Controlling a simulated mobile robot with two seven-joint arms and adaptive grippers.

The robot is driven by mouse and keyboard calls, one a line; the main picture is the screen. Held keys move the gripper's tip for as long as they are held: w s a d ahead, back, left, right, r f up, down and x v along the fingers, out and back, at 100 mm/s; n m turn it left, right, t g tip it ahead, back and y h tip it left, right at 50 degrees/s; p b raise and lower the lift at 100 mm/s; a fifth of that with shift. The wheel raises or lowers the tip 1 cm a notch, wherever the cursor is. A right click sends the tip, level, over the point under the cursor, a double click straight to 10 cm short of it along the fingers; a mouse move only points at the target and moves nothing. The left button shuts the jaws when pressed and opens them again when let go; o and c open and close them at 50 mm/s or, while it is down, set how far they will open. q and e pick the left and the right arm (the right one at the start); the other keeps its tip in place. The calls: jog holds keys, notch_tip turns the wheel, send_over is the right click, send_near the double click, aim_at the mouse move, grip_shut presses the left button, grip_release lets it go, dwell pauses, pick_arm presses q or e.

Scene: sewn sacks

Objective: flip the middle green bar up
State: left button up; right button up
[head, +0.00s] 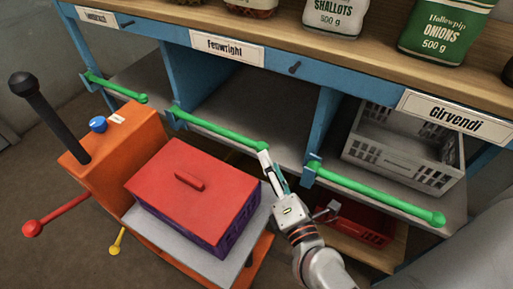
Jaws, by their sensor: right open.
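The middle green bar (215,129) runs across the front of the middle compartment, from a pivot on the left post to a free end at the right. My right gripper (268,162) is open at that free end. Its fingertips overlap the bar's tip in the picture, and I cannot tell if they touch. The left green bar (115,87) and the right green bar (375,193) lie across the front of the compartments on either side. My left gripper is out of view.
An orange cart (125,150) with a red-lidded box (193,190) stands in front of the blue shelf unit at left. A grey crate (400,150) sits in the right compartment, a red crate (360,226) lower down. Sacks stand on top. The middle compartment looks empty.

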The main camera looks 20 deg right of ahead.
aim_at(263, 148)
jog(key=w+m, duration=0.1)
jog(key=w, duration=0.1)
jog(key=w+d+f+m+p, duration=0.1)
jog(key=w, duration=0.1)
jog(key=w+m, duration=0.1)
jog(key=w, duration=0.2)
jog(key=shift+d+f+g+h+p, duration=0.2)
jog(key=shift+g+h+p, duration=0.1)
jog(key=shift+p, duration=0.1)
jog(key=shift+w+f, duration=0.25)
jog(key=shift+w, duration=0.25)
